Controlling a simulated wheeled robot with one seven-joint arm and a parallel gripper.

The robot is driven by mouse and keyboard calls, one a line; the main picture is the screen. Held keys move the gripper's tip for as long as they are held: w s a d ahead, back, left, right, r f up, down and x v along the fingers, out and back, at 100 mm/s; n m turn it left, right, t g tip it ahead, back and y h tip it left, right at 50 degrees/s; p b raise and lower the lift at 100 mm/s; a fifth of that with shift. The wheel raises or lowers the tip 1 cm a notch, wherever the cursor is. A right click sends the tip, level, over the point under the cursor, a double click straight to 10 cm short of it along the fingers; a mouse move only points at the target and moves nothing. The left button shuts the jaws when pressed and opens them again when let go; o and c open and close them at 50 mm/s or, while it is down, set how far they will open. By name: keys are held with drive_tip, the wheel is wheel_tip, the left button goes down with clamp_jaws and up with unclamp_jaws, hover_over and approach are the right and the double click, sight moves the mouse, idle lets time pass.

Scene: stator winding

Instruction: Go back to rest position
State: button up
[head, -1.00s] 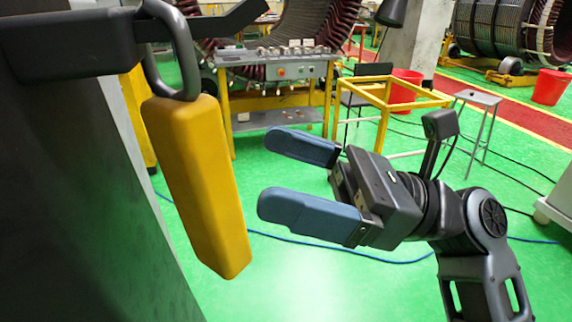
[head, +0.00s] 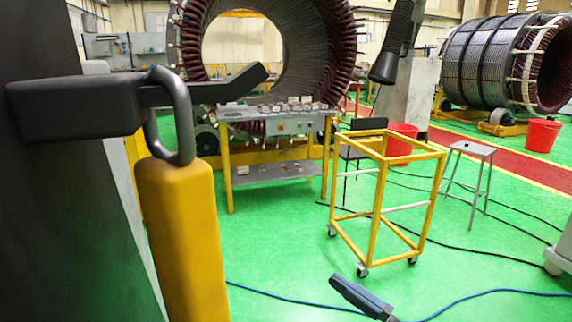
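My gripper (head: 362,300) shows only in part at the bottom edge of the head view. One blue-grey finger is visible, low and right of centre. The other finger and the rest of the arm are out of view, so its opening does not show. A yellow block (head: 185,240) hangs by a dark metal ring (head: 178,110) from a black hook (head: 215,93) at the left. The gripper is well apart from the block, to its lower right.
A workbench (head: 275,125) stands before a large stator ring (head: 345,40). Blue cable (head: 500,291) crosses the green floor.

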drive_tip(key=s+d+f+n+t+h, duration=0.1)
drive_tip(key=s+d+f+n+h, duration=0.25)
drive_tip(key=s+f+h, duration=0.35)
drive_tip(key=s+d+f+n+t+h, duration=0.1)
drive_tip(key=s+d+f+n+h, duration=0.1)
drive_tip(key=s+d+f+h, duration=0.45)
drive_tip(key=s+d+r+n+h, duration=0.1)
drive_tip(key=s+d+r+n, duration=0.1)
drive_tip(key=s+n, duration=0.6)
drive_tip(key=s+d+r+n+h, duration=0.1)
drive_tip(key=s+d+n, duration=0.3)
drive_tip(key=s+n, duration=0.4)
drive_tip(key=shift+s+d+r+n, duration=0.15)
drive_tip(key=shift+s+r+n, duration=0.2)
drive_tip(key=shift+r+n, duration=0.1)
drive_tip(key=shift+h, duration=0.25)
